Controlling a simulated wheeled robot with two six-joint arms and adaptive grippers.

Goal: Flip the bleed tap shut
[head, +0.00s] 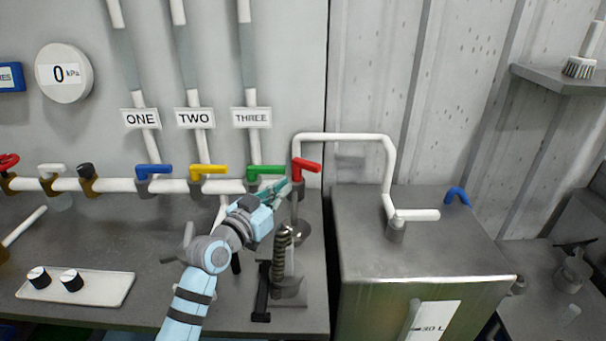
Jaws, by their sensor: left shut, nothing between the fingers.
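A row of taps sits on the white pipe (115,185) along the wall. No label in view names the bleed tap. At the pipe's right end stands a red-handled tap (306,165), its lever lying level and pointing right. Left of it are a green-handled tap (265,171), a yellow-handled tap (208,170) and a blue-handled tap (153,170), levers also pointing right. My left gripper (283,188) is shut and empty, its tips just lower left of the red tap; whether they touch it I cannot tell. My right gripper is out of view.
A spring-like fitting (282,251) stands below my gripper.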

